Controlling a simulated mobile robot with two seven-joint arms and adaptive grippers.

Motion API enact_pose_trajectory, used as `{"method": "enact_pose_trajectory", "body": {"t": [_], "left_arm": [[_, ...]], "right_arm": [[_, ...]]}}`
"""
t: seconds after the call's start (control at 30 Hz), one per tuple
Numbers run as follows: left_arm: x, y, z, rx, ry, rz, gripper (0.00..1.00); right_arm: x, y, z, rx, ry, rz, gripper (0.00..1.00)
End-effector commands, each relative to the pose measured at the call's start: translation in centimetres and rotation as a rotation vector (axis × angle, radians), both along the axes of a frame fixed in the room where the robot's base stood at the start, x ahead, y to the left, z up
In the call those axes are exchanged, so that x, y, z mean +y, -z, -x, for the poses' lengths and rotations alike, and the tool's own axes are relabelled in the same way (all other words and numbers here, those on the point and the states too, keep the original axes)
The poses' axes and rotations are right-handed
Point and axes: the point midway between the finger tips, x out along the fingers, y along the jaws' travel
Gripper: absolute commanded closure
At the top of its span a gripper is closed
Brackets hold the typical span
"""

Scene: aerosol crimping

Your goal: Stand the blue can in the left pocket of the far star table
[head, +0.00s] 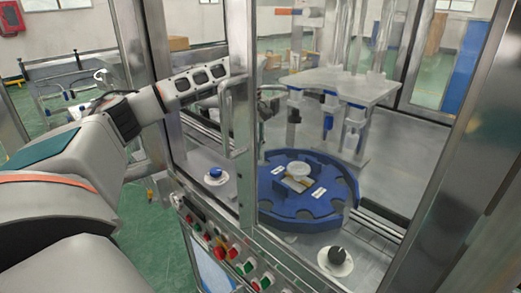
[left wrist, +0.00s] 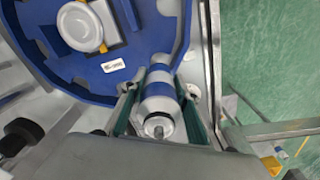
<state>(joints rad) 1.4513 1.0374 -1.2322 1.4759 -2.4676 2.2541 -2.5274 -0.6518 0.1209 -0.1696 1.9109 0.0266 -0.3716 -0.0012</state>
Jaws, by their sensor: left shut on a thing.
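The blue can (left wrist: 158,97), silver with blue bands, is between the fingers of my left gripper (left wrist: 160,108) in the left wrist view. The gripper is shut on it. The blue star table (left wrist: 110,90) fills the upper left of that view, with the can beside or over its rim; I cannot tell its height. In the head view the star table (head: 268,208) shows open pockets around its edge, and my left gripper (head: 272,100) is behind it, partly hidden by the door frame. I cannot make out the can clearly there. My right gripper is not in view.
A door frame with a metal handle (head: 236,120) stands in front of my left arm. A black knob (head: 337,256) and a blue knob (head: 215,173) flank the star table. A round white hub (head: 299,172) sits at its centre. A grey raised plate (head: 345,85) on posts stands behind.

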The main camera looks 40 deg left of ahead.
Motion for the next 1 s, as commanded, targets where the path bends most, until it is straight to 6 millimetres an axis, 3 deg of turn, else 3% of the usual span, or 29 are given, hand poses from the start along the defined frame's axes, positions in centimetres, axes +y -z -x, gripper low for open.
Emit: {"method": "enact_pose_trajectory", "body": {"t": [0.5,1.0], "left_arm": [[0.0,3.1,0.0,0.003,0.0,0.001,0.91],[0.0,3.7,0.0,0.001,0.001,-0.001,0.91]], "right_arm": [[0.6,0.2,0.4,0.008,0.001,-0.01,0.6],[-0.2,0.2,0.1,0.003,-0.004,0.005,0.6]]}}
